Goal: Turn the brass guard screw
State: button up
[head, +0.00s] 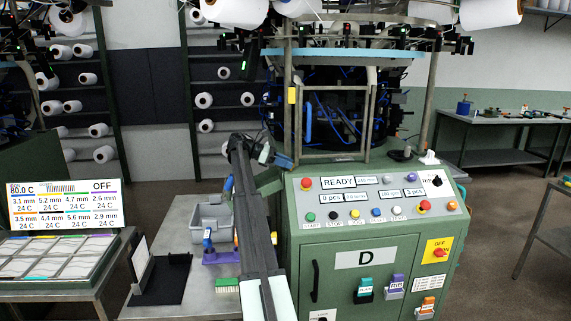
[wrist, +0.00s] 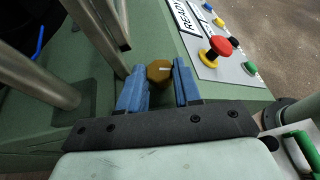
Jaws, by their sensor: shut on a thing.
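The brass guard screw (wrist: 159,71) shows in the wrist view as a brown-gold knob with a small pale mark on its top. It sits at the green edge of the machine, beside the guard frame's metal posts. My gripper (wrist: 160,75) has one blue finger on each side of the knob and is shut on it. In the head view my gripper (head: 284,161) is at the left corner of the machine's control panel, by the foot of the guard frame (head: 300,122). The screw is hidden there.
The control panel (head: 378,196), with a red button on yellow (wrist: 220,46), lies just right of my gripper. Metal guard posts (wrist: 47,80) stand close on the left. A side table (head: 208,272) with a grey bin (head: 213,218) is below my arm.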

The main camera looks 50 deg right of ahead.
jog(key=shift+w+d+m+g+y, duration=0.15)
jog(key=shift+m+g+y, duration=0.25)
jog(key=shift+m+y, duration=0.2)
jog(key=o, duration=1)
jog(key=shift+o, duration=0.2)
notch_tip(320, 180, up, 10)
dwell(0.3)
